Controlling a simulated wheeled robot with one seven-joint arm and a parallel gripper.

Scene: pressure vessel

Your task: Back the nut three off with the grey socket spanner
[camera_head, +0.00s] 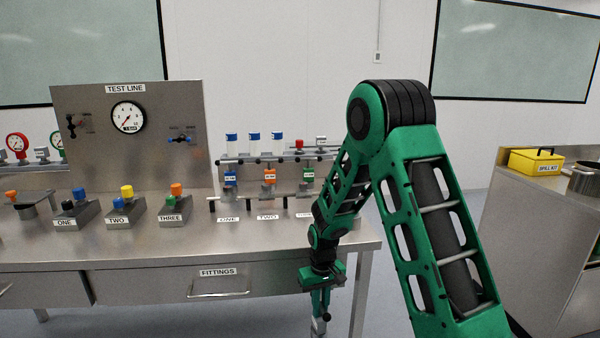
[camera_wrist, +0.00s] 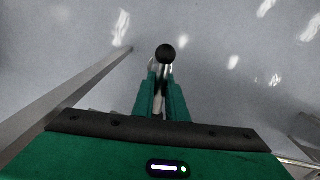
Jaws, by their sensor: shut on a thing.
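My gripper (camera_head: 321,300) hangs in front of the bench's right end, below the top's edge, over the floor. It is shut on a tool with a grey lower end (camera_head: 319,326), which looks like the grey socket spanner. In the wrist view my gripper's fingers (camera_wrist: 161,95) close around it, and its black ball end (camera_wrist: 165,53) shows beyond them. The label THREE (camera_head: 304,215) at the rack is partly hidden by my arm. Another label THREE (camera_head: 171,218) is on a block with coloured caps. I cannot make out nut three itself.
The steel bench (camera_head: 130,249) carries a TEST LINE panel (camera_head: 160,150) with a gauge, blocks, and a rack with blue-capped cylinders (camera_head: 253,142). A FITTINGS drawer (camera_head: 219,283) is below. A yellow spill kit (camera_head: 536,162) stands on a right cabinet. Open floor lies between.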

